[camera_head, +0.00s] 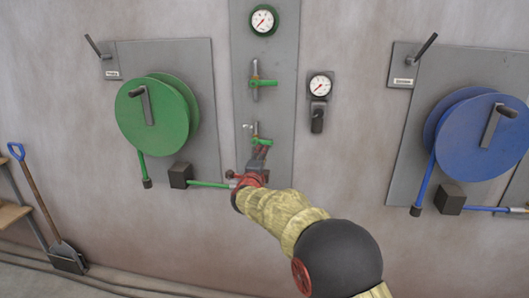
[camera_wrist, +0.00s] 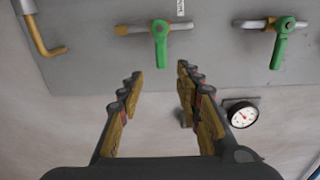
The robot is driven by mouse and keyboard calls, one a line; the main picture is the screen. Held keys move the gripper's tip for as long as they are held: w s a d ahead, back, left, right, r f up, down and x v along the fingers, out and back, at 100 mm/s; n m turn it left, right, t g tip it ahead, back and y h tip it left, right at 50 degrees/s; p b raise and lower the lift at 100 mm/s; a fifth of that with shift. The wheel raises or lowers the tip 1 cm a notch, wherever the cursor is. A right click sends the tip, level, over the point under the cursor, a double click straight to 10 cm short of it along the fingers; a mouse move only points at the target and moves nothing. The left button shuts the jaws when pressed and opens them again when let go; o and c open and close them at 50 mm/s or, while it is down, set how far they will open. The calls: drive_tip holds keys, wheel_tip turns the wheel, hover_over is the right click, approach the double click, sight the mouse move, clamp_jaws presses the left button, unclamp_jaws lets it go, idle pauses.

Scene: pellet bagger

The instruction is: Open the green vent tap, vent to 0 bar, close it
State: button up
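The vent tap has a green lever (camera_head: 263,142) and sits low on the tall grey panel. In the wrist view, its lever (camera_wrist: 160,46) crosses its short pipe, beside a small white label that seems to read VENT. A second green-levered tap (camera_head: 264,83) is above it, also crosswise; it is at upper right in the wrist view (camera_wrist: 283,46). The green-rimmed gauge (camera_head: 263,20) is at the panel top; its reading is too small to tell. My gripper (camera_wrist: 158,72) is open and empty, its fingertips short of the vent lever with no clear contact.
A black gauge (camera_head: 320,85) hangs right of the panel and shows near my right finger in the wrist view (camera_wrist: 243,115). A green reel (camera_head: 140,118) is left, a blue reel (camera_head: 475,140) right. A bent yellow pipe (camera_wrist: 40,32) is beside the vent tap.

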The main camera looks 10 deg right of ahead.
drive_tip(key=shift+v, duration=1.05)
drive_tip(key=s+a+f+n+g+y, duration=0.4)
drive_tip(key=a+f+n+y, duration=0.45)
drive_tip(key=f, duration=0.45)
drive_tip(key=s+a+f+n+g, duration=0.25)
drive_tip(key=s+n, duration=0.35)
drive_tip(key=s, duration=0.4)
drive_tip(key=s+d+r+n+g+h, duration=0.1)
drive_tip(key=s+d+n+g, duration=0.3)
drive_tip(key=s, duration=0.9)
drive_tip(key=s+d+r+n+g+h+p, duration=0.15)
drive_tip(key=s+d, duration=0.55)
drive_tip(key=s, duration=0.7)
drive_tip(key=s+d+r+n+g, duration=0.25)
drive_tip(key=s+d, duration=0.25)
drive_tip(key=s, duration=0.8)
drive_tip(key=s+r+t, duration=0.1)
drive_tip(key=d+r+t, duration=0.1)
drive_tip(key=s+d+r+t, duration=0.1)
drive_tip(key=r, duration=0.1)
drive_tip(key=shift+s+d+m, duration=0.15)
drive_tip(key=shift+s+m, duration=0.2)
